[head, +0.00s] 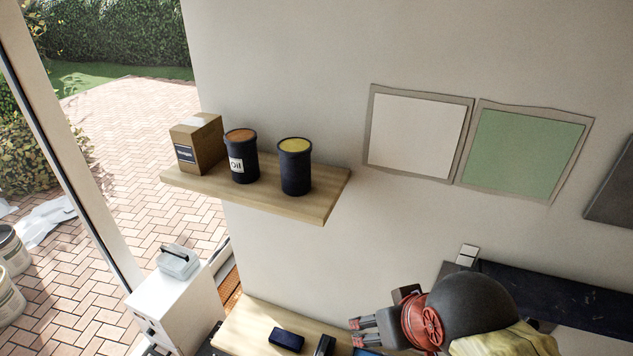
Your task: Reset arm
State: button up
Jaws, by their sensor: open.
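My gripper (355,332) is at the lower middle of the head view, pointing left, with its two fingers apart and nothing seen between them. It shows in front of or above a wooden bench top (240,322); the exact height cannot be told. My arm reaches in from the lower right and hides part of what is behind it. A white tile (415,133) and a green tile (525,150) are on the wall, each with a grey-brown border, well above my gripper.
A wooden shelf (322,205) holds a cardboard box (197,143) and two dark cans, one labelled Oil (243,160), the other yellow-topped (295,170). A dark blue object (286,340) lies on the bench. A white cabinet (175,300) stands at left. The wall below the tiles is bare.

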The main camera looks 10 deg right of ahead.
notch_tip(320, 180, down, 25)
jog(key=b, duration=2.3)
jog(key=shift+r+b, duration=0.15)
jog(key=shift+b, duration=0.2)
